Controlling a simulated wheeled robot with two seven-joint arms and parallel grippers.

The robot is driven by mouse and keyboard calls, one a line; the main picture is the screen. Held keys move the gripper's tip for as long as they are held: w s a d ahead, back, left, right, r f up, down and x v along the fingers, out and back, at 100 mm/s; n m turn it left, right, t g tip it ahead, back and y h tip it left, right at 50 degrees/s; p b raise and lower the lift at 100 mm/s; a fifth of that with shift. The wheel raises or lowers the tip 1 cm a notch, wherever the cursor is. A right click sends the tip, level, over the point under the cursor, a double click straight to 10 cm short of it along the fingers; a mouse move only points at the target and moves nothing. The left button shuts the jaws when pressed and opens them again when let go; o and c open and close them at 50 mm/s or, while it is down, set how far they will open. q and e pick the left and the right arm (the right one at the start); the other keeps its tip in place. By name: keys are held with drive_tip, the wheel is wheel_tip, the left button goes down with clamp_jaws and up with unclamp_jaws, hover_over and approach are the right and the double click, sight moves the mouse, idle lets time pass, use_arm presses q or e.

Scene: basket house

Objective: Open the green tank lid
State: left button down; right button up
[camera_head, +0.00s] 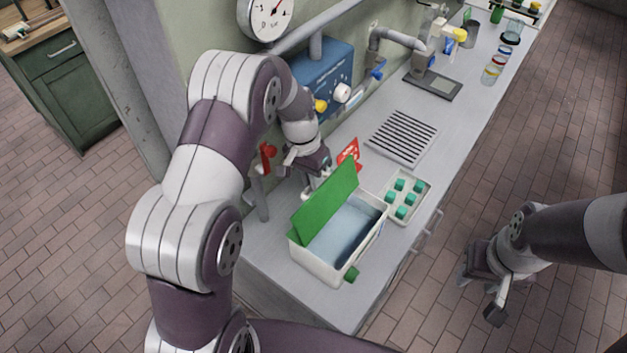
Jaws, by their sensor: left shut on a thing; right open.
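The green tank lid (324,212) stands tilted up steeply along the back-left long side of the white tank (323,270). The tank's inside shows pale blue through the opening. My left gripper (318,184) is behind the lid, close to its upper back edge. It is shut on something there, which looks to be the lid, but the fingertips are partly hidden. My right gripper (478,293) is open and empty, over the floor to the right of the counter.
A white tray with several green cubes (409,188) stands right of the tank. A slotted drain plate (401,137) lies behind it. A red sign (348,152), a red-handled valve (267,155) and a blue wall box (328,75) are near my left arm. Jars stand at the far end.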

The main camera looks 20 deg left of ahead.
use_arm(q)
drive_tip(key=c, duration=1.2)
unclamp_jaws()
drive_tip(key=shift+w+a+r, duration=0.1)
drive_tip(key=shift+w, duration=0.05)
drive_tip(key=shift+o, duration=0.2)
wheel_tip(320, 180, up, 7)
drive_tip(key=a, duration=0.1)
drive_tip(key=shift+w+a+r+p, duration=0.2)
drive_tip(key=shift+a+p, duration=0.05)
drive_tip(key=shift+p, duration=0.2)
